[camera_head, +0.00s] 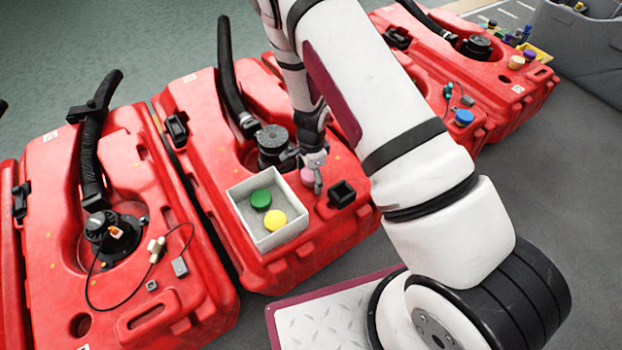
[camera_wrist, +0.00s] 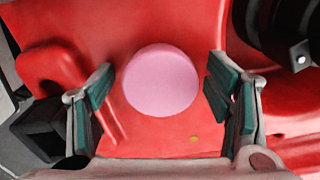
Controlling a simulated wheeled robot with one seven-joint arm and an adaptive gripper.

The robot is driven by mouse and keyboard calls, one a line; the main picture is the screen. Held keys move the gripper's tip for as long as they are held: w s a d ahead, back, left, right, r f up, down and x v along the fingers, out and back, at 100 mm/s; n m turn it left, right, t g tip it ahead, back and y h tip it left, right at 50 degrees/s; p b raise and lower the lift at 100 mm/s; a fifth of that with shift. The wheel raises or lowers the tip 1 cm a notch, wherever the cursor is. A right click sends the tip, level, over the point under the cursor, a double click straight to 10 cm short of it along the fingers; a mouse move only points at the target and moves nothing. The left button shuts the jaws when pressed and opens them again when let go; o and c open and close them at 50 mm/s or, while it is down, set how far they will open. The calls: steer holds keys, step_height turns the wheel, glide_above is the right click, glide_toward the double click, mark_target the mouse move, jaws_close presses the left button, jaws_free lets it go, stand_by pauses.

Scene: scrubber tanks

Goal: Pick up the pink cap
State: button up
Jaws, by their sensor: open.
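The pink cap (camera_wrist: 161,80) is a round, flat-topped disc on the red tank, in the upper middle of the wrist view. My gripper (camera_wrist: 161,100) is open, with one green-padded finger to the left of the cap and one to the right. Gaps of red show between the cap and both fingers, and nothing is held. In the head view the pink cap (camera_head: 307,175) is partly hidden by my gripper (camera_head: 316,172), just right of a white tray.
The white tray (camera_head: 236,217) holds a green cap (camera_head: 260,199) and a yellow cap (camera_head: 275,220). A black tank cap with hose (camera_head: 272,140) is behind. Other red tanks (camera_head: 130,225) stand either side.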

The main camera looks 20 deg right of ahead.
steer(key=c, duration=1)
steer(key=shift+r, duration=0.1)
steer(key=shift+c, duration=0.2)
